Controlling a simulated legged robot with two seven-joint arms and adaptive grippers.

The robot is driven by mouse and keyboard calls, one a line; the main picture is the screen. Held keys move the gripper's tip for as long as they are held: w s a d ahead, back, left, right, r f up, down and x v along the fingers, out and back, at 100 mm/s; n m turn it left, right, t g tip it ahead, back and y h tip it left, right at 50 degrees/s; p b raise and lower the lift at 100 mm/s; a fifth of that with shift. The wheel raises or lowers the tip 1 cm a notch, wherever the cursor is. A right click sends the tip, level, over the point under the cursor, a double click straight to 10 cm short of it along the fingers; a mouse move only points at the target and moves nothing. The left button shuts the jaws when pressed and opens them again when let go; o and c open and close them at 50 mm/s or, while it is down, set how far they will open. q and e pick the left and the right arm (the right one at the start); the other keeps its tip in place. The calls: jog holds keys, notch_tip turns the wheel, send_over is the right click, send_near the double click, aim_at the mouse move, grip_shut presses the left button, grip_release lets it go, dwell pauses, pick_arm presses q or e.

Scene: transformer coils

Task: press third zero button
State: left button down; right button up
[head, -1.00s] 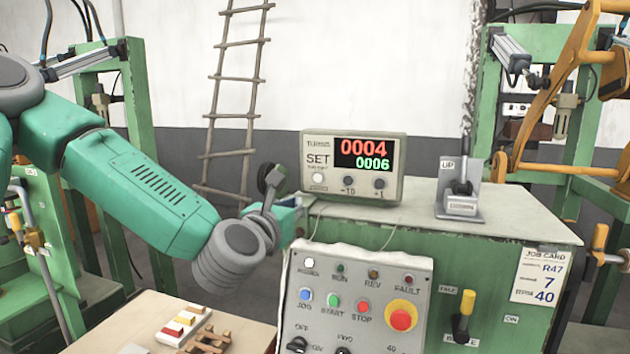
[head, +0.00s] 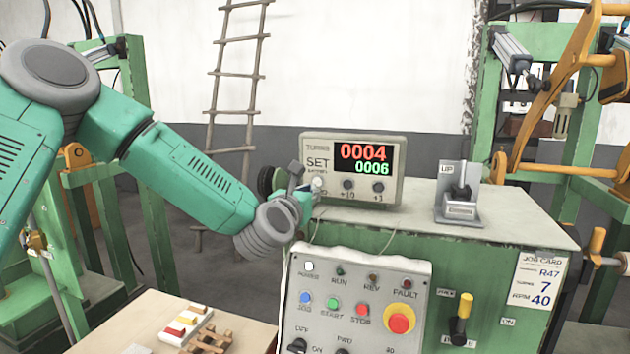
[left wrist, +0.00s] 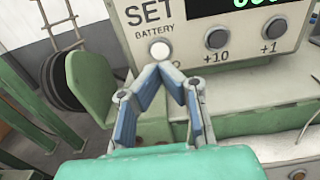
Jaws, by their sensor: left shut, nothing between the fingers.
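The counter box (head: 352,168) stands on the green machine top, with 0004 in red and 0006 in green on its display (head: 365,160). A white round button (head: 318,184) sits under the word SET, and two dark knobs marked +10 (head: 347,185) and +1 (head: 378,185) are to its right. My left gripper (head: 310,190) is shut and empty at the box's lower left corner. In the left wrist view its fingertips (left wrist: 168,68) meet just below the white button (left wrist: 160,50). I cannot tell whether they touch it. The right gripper is not in view.
A control panel (head: 355,265) with coloured buttons and a red stop knob (head: 399,319) stands below in front. A metal lever bracket (head: 459,190) is on the machine top to the right. A wooden table (head: 240,330) with coloured blocks is at lower left.

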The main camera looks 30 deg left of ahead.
aim_at(317, 183)
pick_arm(q)
jog(key=p+x, duration=0.1)
jog(key=x, duration=0.3)
jog(key=shift+w, duration=0.15)
